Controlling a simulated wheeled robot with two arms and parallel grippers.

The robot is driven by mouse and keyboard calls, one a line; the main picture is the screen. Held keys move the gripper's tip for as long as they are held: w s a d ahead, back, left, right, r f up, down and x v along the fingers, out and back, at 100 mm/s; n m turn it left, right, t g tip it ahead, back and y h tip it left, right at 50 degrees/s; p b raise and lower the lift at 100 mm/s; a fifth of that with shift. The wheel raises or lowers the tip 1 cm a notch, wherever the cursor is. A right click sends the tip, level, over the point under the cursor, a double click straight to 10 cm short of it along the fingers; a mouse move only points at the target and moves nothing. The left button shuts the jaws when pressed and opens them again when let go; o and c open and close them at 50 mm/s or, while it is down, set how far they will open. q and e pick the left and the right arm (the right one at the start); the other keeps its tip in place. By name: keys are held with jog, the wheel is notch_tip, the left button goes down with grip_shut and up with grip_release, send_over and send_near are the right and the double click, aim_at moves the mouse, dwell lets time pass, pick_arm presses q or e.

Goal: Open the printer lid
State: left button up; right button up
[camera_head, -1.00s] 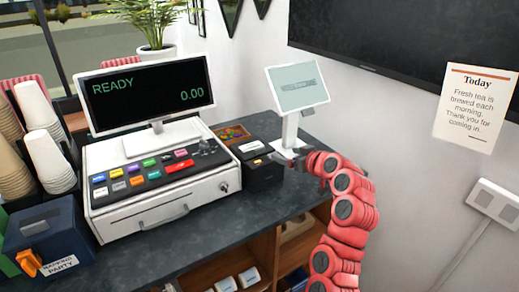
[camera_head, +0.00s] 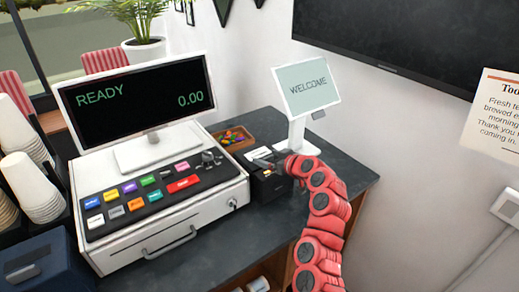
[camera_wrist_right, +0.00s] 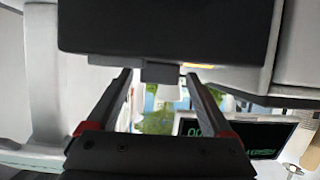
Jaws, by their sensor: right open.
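The printer (camera_head: 270,188) is a small black box on the dark counter, just right of the cash register. White and orange marks show on its top, and its lid looks down, though the gripper partly covers it. My right gripper (camera_head: 264,162) is at the printer's upper right side, its arm coming from the lower right. In the right wrist view, the fingers (camera_wrist_right: 164,74) are apart with nothing gripped. A black body (camera_wrist_right: 165,30), probably the printer, is close in front of them with a small tab between the fingertips; contact cannot be told. My left gripper is not in view.
The cash register (camera_head: 165,205) stands close to the left of the printer. A white customer screen (camera_head: 307,88) stands right behind it, near my right arm. A small candy tray (camera_head: 233,139) sits behind. The counter front (camera_head: 225,240) is clear.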

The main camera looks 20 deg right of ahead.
jog(key=shift+w+a+f, duration=0.1)
jog(key=shift+w, duration=0.25)
jog(key=shift+s, duration=0.15)
jog(key=shift+c, duration=0.3)
grip_shut()
